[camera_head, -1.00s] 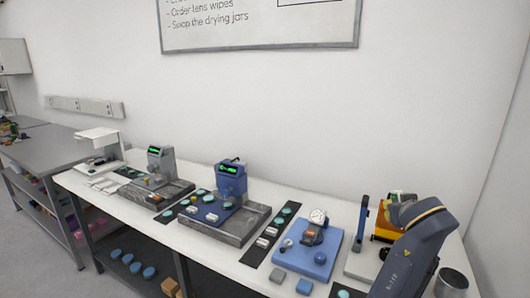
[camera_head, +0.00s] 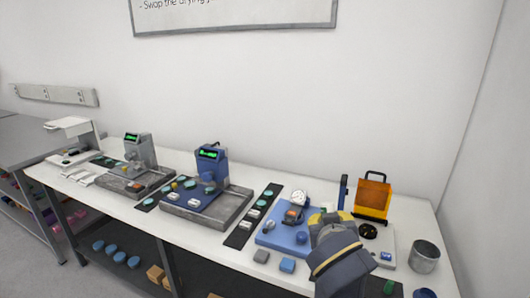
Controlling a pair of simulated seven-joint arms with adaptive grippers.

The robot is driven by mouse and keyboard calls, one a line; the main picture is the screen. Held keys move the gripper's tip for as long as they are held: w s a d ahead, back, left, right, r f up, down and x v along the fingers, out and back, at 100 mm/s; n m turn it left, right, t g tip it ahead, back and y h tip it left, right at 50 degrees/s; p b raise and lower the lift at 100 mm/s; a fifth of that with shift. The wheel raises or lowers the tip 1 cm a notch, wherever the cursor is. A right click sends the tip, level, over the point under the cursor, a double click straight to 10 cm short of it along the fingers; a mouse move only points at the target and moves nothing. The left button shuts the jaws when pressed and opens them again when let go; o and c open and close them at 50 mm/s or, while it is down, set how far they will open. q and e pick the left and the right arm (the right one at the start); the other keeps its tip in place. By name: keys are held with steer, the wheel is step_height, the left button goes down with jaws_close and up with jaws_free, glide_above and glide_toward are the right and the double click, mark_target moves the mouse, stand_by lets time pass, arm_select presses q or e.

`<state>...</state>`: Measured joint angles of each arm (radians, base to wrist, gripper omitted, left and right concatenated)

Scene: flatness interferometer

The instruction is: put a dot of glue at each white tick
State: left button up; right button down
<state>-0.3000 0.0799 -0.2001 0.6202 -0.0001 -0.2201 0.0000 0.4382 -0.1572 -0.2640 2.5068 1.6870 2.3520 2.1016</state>
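No white ticks and no glue can be made out at this distance. My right arm (camera_head: 340,262) rises from the bottom edge, right of the middle, over the front of the bench. Its gripper end (camera_head: 330,220) is beside the right edge of a blue plate (camera_head: 271,238) that carries a dial gauge (camera_head: 300,199). The fingers are hidden or too small to read. My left gripper is out of view.
On the white bench (camera_head: 215,243) stand a blue instrument (camera_head: 209,168) and a grey one (camera_head: 140,150). An orange frame-handled box (camera_head: 372,196), a white plate with a dark disc (camera_head: 386,247) and a metal cup (camera_head: 424,257) stand at the right. Small blocks lie at the front.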

steer(key=shift+a+f, duration=0.2)
steer(key=shift+f, duration=0.15)
steer(key=shift+s+a+f, duration=0.25)
steer(key=shift+a+f, duration=0.25)
steer(key=shift+a, duration=0.2)
steer(key=shift+d, duration=0.1)
